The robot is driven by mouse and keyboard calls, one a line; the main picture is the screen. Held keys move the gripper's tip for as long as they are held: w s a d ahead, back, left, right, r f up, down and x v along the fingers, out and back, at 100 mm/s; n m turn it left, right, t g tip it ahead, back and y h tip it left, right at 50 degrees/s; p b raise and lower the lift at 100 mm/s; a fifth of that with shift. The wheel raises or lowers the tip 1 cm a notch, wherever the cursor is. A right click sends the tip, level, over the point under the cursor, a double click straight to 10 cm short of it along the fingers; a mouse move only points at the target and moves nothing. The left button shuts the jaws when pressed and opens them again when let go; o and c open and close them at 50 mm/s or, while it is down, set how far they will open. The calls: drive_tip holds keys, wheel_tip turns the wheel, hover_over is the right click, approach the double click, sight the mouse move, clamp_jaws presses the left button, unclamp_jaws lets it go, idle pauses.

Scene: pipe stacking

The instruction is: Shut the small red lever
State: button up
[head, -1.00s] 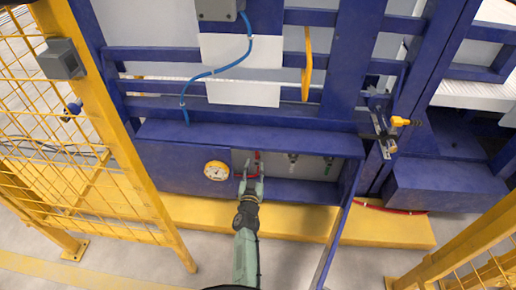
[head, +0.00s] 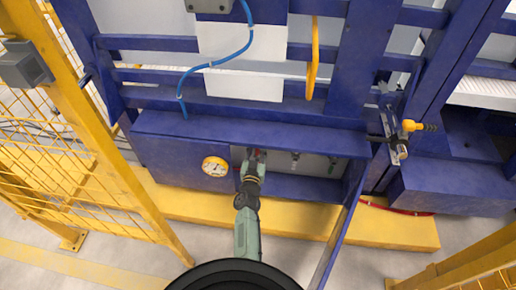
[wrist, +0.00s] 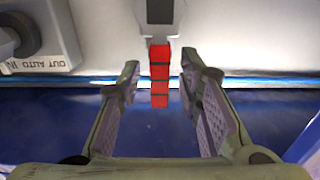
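The small red lever (wrist: 159,75) hangs from a grey metal fitting (wrist: 160,14) in the wrist view. It lies between the two fingers of my gripper (wrist: 158,88), with a gap on each side. My gripper is open and does not visibly touch the lever. In the head view my gripper (head: 255,158) reaches into the blue cabinet (head: 170,160), right of the round gauge (head: 215,167). There only a bit of red shows at the fingertips, and most of the lever is hidden.
A grey box with a black knob (wrist: 22,35) stands left of the fingers in the wrist view. The cabinet's open door (head: 335,235) stands to the right. More fittings (head: 295,157) sit right of my gripper. A yellow mesh fence (head: 60,160) stands at left.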

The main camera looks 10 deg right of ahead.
drive_tip(key=shift+c, duration=0.4)
clamp_jaws()
idle(0.4)
